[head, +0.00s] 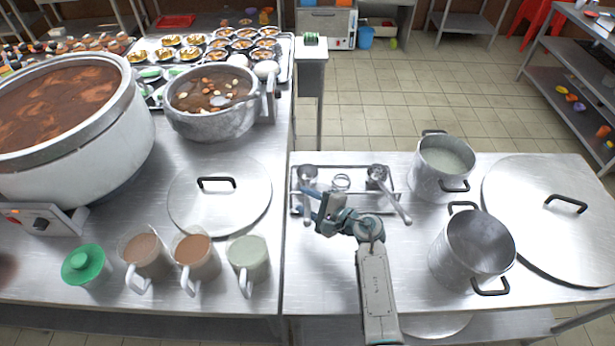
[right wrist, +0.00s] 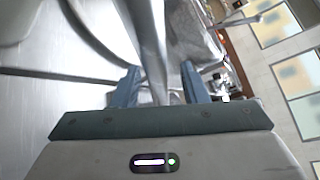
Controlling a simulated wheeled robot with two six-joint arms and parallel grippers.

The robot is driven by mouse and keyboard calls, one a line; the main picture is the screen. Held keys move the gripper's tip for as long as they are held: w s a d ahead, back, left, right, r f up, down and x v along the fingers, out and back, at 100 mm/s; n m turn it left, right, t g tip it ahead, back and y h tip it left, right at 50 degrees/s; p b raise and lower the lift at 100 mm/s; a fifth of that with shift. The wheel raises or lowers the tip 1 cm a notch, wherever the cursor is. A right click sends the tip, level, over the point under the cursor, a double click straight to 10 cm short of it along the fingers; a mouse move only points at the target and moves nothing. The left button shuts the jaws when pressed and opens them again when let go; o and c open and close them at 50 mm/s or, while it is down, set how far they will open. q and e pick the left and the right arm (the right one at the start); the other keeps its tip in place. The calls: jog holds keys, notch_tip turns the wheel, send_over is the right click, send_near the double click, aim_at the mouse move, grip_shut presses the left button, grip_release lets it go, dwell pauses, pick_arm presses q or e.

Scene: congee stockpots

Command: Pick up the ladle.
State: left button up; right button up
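A steel ladle (head: 307,174) rests at the left end of a shallow metal tray (head: 345,212), its handle pointing toward me. A second ladle (head: 396,205) rests at the tray's right end, its handle slanting to the right. My right gripper (head: 316,197) is at the left ladle's handle and partly covers it. In the right wrist view the two blue fingers (right wrist: 158,88) stand apart with a metal handle (right wrist: 150,40) running between them. A firm grip does not show. My left gripper is not in view.
Two steel pots (head: 444,168) (head: 472,250) and a large lid (head: 560,225) stand right of the tray. To the left are a big stockpot (head: 95,155), a smaller pot (head: 215,120), a lid (head: 220,200) and several mugs (head: 248,260).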

jog(key=shift+x, duration=0.85)
grip_shut()
dwell(0.8)
